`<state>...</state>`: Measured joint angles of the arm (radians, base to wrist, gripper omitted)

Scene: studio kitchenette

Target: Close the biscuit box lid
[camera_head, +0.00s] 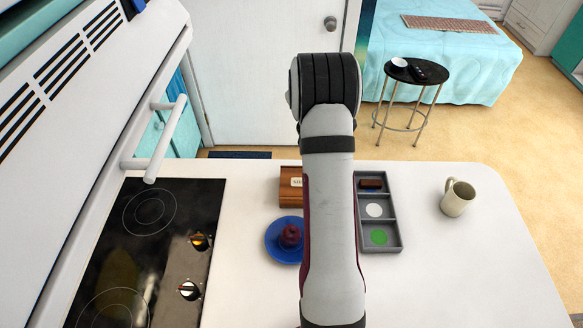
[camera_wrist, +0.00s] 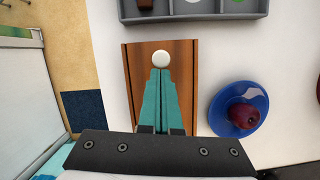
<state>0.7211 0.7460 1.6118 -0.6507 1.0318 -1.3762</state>
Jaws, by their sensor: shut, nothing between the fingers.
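The wooden biscuit box (camera_head: 288,197) stands on the white counter, partly hidden behind my arm in the head view. A pale label shows near its upper part. In the wrist view its brown wooden lid (camera_wrist: 134,85) lies below me, with a round white knob (camera_wrist: 161,58) near one end. My gripper (camera_wrist: 160,72) is shut and empty, its teal fingers pointing over the lid with the tips close to the knob. I cannot tell whether they touch it. The fingers cover the middle of the lid, and how far it stands open is unclear. The head view hides my gripper.
A blue plate (camera_head: 271,247) with a dark red round item (camera_head: 290,236) sits close to the box. A grey compartment tray (camera_head: 398,236) lies right of my arm. A beige mug (camera_head: 457,198) stands farther right. A black cooktop (camera_head: 150,255) is at left.

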